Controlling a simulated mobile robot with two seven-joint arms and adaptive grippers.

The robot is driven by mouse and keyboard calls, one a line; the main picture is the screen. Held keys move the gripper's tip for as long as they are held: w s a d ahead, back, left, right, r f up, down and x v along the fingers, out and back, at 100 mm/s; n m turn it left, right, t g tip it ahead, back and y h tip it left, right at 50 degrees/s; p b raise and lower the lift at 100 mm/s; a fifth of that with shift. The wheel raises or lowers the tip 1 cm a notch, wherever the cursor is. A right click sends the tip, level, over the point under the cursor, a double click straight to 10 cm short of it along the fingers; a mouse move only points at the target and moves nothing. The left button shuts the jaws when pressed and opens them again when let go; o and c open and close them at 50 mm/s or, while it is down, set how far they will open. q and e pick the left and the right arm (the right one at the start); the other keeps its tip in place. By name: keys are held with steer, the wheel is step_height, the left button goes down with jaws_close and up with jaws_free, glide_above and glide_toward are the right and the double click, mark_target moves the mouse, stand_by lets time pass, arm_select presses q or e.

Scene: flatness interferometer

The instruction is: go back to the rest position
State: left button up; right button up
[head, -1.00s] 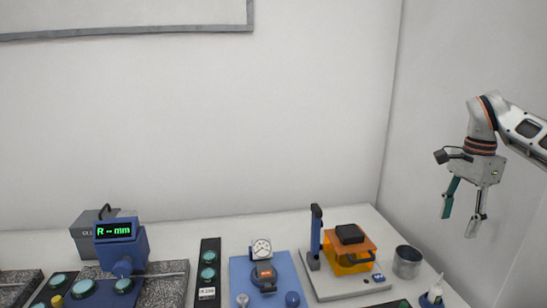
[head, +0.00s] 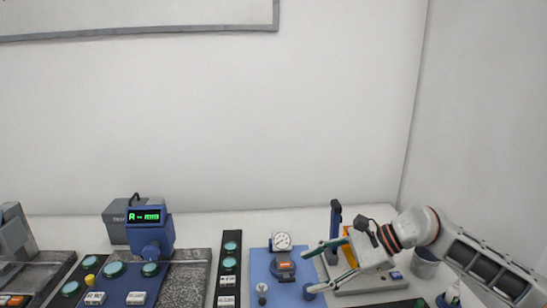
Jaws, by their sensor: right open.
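My right gripper (head: 309,272) is open and empty. Its arm comes in from the right, and the fingers point left over the right part of the blue mat (head: 262,262). It appears above the bench; the exact height is hard to tell. The gripper and wrist hide much of the orange device (head: 348,256) on its pale base (head: 378,285). My left gripper is not in view.
A blue display unit (head: 146,216) stands by a granite plate (head: 190,272) on the left. A grey cup (head: 425,263) and a white bottle (head: 452,294) are at right, near the arm.

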steer(key=s+a+r+m+t+y, duration=0.1)
steer(key=s+a+r+m+y, duration=0.25)
steer(key=a, duration=0.45)
step_height(320, 180, up, 9)
steer(key=w+d+m+t+y, duration=0.1)
steer(key=d+m+t+y, duration=0.15)
steer(key=m+t, duration=0.9)
steer(key=s+d+f+m+t+h, duration=0.1)
steer(key=d+f+m+h, duration=0.75)
steer(key=d+m, duration=0.4)
steer(key=s+d+f+m+t+h, duration=0.1)
steer(key=s+d+f+m+h, duration=0.1)
steer(key=d+f+m+h, duration=1)
steer(key=s+d+f+m+g, duration=0.4)
steer(key=s+f+m+g, duration=0.1)
steer(key=s, duration=0.5)
steer(key=s+d+f+m+g, duration=0.3)
steer(key=s+f+m+g, duration=0.25)
steer(key=s, duration=0.45)
steer(key=a+f+m+t+y, duration=0.3)
steer(key=a+f+t+y, duration=0.1)
steer(key=a+f, duration=1)
step_height(320, 180, down, 3)
steer(key=shift+w+r+m+y, duration=0.15)
steer(key=shift+w+m+y, duration=0.2)
steer(key=shift+y, duration=0.5)
